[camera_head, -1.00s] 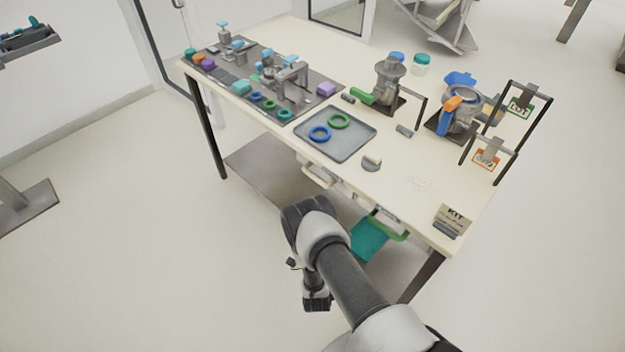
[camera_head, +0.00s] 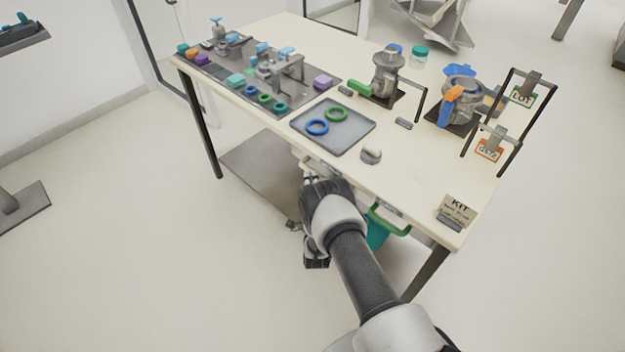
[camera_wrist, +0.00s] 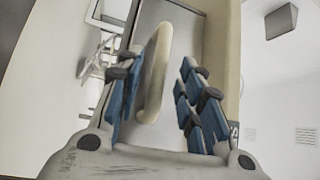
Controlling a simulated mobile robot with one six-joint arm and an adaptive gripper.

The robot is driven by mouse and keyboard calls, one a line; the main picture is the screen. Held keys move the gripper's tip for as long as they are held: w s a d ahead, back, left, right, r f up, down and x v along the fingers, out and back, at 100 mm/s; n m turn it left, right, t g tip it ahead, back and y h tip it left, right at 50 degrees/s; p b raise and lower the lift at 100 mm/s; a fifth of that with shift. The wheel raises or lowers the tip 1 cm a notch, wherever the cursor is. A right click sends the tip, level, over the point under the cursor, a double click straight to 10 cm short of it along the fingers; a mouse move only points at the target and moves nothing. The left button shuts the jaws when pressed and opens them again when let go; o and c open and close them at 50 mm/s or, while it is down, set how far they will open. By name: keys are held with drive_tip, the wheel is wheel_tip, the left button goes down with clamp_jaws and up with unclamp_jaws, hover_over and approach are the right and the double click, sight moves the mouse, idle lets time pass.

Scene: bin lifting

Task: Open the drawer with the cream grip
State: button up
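The cream grip (camera_wrist: 157,72) is a long rounded bar in the wrist view, in front of a grey drawer face (camera_wrist: 187,22). My gripper (camera_wrist: 168,62) is open, with one blue-padded finger on each side of the grip. The left finger looks close to the bar; a gap shows between the bar and the right finger. I cannot tell whether either touches it. In the head view my gripper (camera_head: 312,184) is at the table's front edge, below the grey tray, and my arm hides most of the grip and drawer. I see no clear drawer opening.
A green grip (camera_head: 388,222) with a teal bin (camera_head: 377,236) below it is just right of my arm. A grey tray (camera_head: 352,137) with a blue and a green ring lies on the table (camera_head: 400,165) above. A lower shelf (camera_head: 255,165) is under the table.

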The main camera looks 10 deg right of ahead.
drive_tip(key=shift+w+d+r+b, duration=0.1)
drive_tip(key=shift+w+b, duration=0.05)
drive_tip(key=shift+w, duration=0.55)
drive_tip(key=shift+w+d+r+b, duration=0.1)
drive_tip(key=shift+w+b, duration=0.05)
drive_tip(key=shift+w, duration=0.55)
drive_tip(key=shift+c, duration=0.2)
clamp_jaws()
